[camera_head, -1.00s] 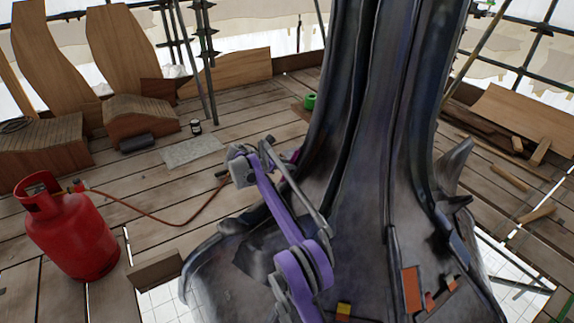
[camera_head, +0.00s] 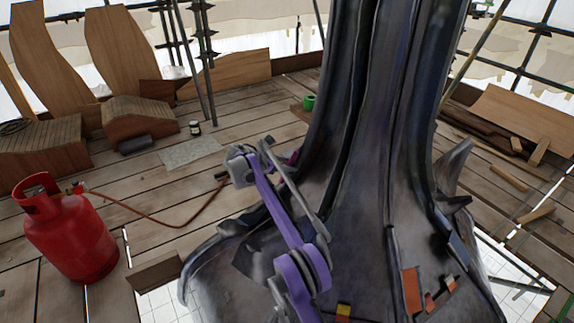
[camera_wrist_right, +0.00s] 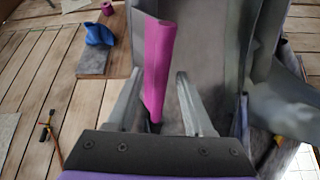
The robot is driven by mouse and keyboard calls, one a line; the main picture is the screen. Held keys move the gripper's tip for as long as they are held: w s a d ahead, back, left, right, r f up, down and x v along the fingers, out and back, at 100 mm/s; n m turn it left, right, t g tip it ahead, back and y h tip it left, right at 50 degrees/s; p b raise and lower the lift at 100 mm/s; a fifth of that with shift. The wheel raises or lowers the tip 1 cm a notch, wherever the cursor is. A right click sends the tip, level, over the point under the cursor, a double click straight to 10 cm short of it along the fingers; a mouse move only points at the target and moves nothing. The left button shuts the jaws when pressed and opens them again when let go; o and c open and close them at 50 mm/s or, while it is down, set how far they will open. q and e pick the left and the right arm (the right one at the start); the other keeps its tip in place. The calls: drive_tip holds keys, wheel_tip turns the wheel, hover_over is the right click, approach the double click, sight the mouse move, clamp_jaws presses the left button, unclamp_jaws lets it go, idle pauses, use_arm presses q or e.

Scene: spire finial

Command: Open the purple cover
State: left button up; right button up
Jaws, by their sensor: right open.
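The purple cover (camera_wrist_right: 160,45) is a long magenta strip against the grey spire in the right wrist view. A small magenta patch (camera_head: 291,157) shows behind my arm in the head view, at the spire's left side. My right gripper (camera_wrist_right: 160,74) is open, with one finger on each side of the strip's lower part in the picture. I cannot tell whether a finger touches it. In the head view, my purple and grey right arm hides much of the gripper. My left gripper is not in view.
The dark spire (camera_head: 380,130) fills the middle. A red gas cylinder (camera_head: 70,232) with a hose stands on the plank floor at left. In the wrist view, a blue item (camera_wrist_right: 98,34) lies on a grey slab near a magenta roll (camera_wrist_right: 107,8). Loose timber (camera_head: 510,178) lies at right.

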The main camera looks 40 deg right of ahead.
drive_tip(key=p+v, duration=0.2)
drive_tip(key=v, duration=0.8)
drive_tip(key=shift+a+r, duration=0.2)
drive_tip(key=shift+a, duration=0.15)
